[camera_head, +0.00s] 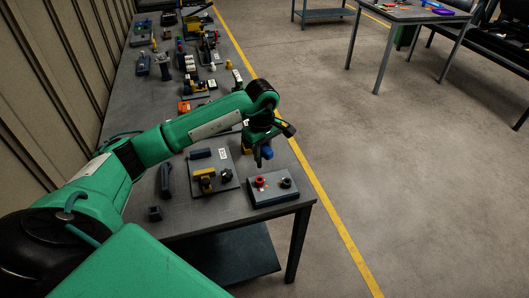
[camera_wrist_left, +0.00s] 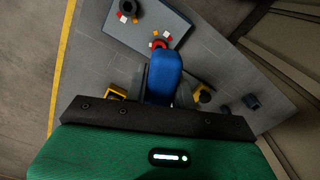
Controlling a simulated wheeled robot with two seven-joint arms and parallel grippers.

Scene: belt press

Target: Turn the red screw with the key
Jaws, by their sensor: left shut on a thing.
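The red screw (camera_head: 259,182) stands on a grey box (camera_head: 272,196) at the near right corner of the bench. It also shows in the left wrist view (camera_wrist_left: 159,43), partly hidden by the blue key. My left gripper (camera_head: 262,158) is above and slightly behind the box. It is shut on the key, whose blue handle (camera_wrist_left: 165,72) lies between the fingers. The key's tip is hidden, so I cannot tell whether it touches the screw.
A black knob (camera_head: 285,183) sits to the right of the red screw on the same box. Left of the box is a plate with a yellow part (camera_head: 205,178) and a dark knob (camera_head: 226,175). More fixtures line the bench (camera_head: 176,228) farther back. Open floor lies to the right.

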